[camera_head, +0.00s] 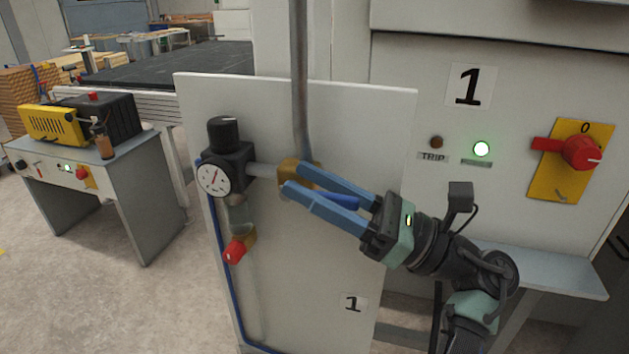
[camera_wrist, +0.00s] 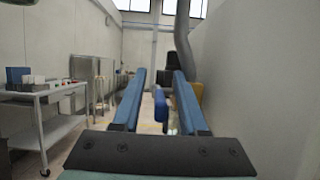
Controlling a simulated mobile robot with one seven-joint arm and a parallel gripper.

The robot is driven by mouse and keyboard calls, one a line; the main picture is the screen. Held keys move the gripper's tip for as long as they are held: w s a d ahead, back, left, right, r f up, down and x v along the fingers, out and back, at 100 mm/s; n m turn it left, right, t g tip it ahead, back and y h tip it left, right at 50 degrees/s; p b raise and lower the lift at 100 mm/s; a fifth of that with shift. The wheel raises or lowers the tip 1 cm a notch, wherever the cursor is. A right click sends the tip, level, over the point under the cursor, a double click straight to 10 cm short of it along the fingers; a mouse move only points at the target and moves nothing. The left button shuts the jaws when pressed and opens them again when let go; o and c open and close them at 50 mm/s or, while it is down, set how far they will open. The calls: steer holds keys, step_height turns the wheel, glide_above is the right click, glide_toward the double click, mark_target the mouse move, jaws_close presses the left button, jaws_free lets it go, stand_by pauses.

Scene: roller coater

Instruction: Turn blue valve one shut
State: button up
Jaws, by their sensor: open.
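My gripper (camera_head: 295,176) reaches in from the right at the white panel, its two blue fingers apart. The blue valve handle (camera_head: 346,201) shows between the fingers, pointing right from the brass valve body (camera_head: 290,181). The fingertips partly cover this body. In the wrist view the handle (camera_wrist: 160,106) stands between the open fingers (camera_wrist: 160,76), with a gap visible on each side. Part of the brass body (camera_wrist: 197,92) shows behind the right finger.
A pressure regulator with a gauge (camera_head: 214,179) sits left of the valve, joined by a short pipe. A red knob (camera_head: 235,250) hangs below it. A grey vertical pipe (camera_head: 299,80) rises from the valve. A red rotary switch (camera_head: 581,152) is on the cabinet at right.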

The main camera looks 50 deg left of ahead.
jaws_close()
stand_by(1.4)
